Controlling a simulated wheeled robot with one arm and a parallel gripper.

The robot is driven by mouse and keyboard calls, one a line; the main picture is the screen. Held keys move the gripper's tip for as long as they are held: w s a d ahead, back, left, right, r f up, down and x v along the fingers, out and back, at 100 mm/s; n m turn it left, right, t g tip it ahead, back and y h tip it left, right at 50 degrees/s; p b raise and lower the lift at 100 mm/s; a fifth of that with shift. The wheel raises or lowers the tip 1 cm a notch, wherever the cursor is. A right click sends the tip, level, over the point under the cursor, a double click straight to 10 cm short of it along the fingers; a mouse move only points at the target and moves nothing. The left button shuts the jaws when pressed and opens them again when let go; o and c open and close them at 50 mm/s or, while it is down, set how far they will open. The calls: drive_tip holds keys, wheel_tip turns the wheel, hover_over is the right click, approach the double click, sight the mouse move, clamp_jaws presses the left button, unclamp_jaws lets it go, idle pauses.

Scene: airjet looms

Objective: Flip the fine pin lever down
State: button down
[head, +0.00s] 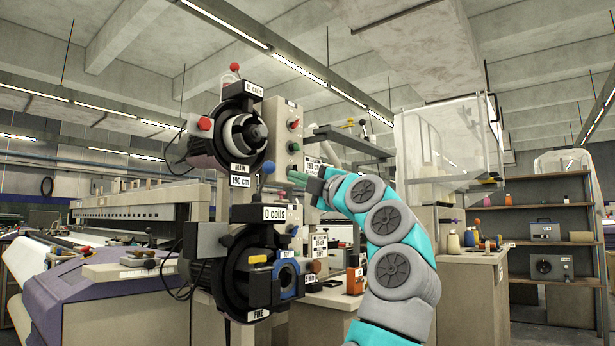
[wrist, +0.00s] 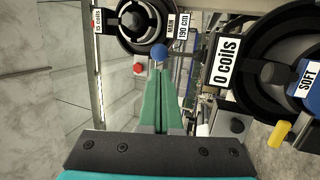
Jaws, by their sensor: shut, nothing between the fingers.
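The lever with the blue ball knob (head: 268,167) stands upright above the lower feeder, which is labelled FINE (head: 258,314). I take it for the fine pin lever; no label on the lever itself is readable. The knob also shows in the wrist view (wrist: 159,52), just beyond the fingertips, with its stem running to the right there. My gripper (head: 293,177) is shut and empty, its green fingers (wrist: 160,78) pointing at the knob from the right in the head view. Whether they touch the knob cannot be told.
The upper feeder marked MAIN (head: 239,168) sits just above, with a red-knobbed lever (head: 235,67). A yellow tab (head: 258,260) and a 0 coils sign (head: 275,213) are on the lower feeder. A beige panel with buttons (head: 283,140) stands close to my fingers.

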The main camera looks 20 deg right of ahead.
sight(273, 169)
drive_tip(key=shift+p+x, duration=1.45)
drive_tip(key=shift+x, duration=2.3)
